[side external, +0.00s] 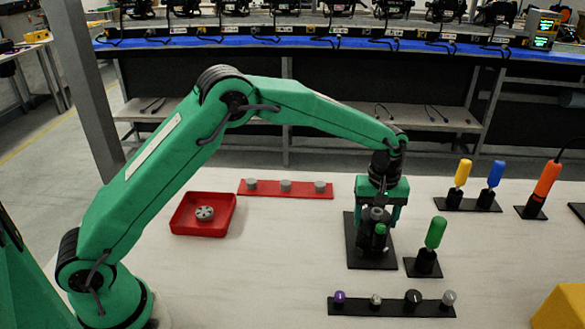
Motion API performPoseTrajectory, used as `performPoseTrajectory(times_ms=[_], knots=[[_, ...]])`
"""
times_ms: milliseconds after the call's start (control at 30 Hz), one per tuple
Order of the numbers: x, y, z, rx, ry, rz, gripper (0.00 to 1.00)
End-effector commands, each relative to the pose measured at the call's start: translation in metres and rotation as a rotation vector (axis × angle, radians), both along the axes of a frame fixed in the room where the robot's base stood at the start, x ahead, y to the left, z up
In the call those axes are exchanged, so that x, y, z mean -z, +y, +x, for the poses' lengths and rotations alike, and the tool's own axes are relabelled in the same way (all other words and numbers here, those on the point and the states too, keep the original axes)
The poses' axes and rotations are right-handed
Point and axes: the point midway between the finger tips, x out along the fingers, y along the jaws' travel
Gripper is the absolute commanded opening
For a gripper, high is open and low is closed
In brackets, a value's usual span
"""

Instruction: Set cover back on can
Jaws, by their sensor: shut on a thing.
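My gripper (378,224) points straight down over a black base plate (386,261) at the middle right. It is shut on a small dark grey piece (377,214) between its fingers, which looks like the cover. A dark upright body, likely the can (368,241), stands on the plate just below. The fingers hide much of both. I cannot tell whether the cover touches the can or is seated on it.
A red tray (187,228) holds a round grey part (204,213). A red strip (266,190) carries three grey pieces. A green-handled tool (435,233) stands close right of the plate. A black strip (357,308) with several knobs lies in front. Yellow, blue and orange tools (547,178) stand farther right.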

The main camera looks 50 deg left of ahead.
Motion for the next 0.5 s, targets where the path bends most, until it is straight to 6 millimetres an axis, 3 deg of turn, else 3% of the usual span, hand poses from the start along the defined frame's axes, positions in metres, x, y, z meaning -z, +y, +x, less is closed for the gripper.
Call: performPoseTrajectory(times_ms=[500], knots=[[0.0032,-0.0001,0.0002,0.000,-0.001,-0.001,0.46]])
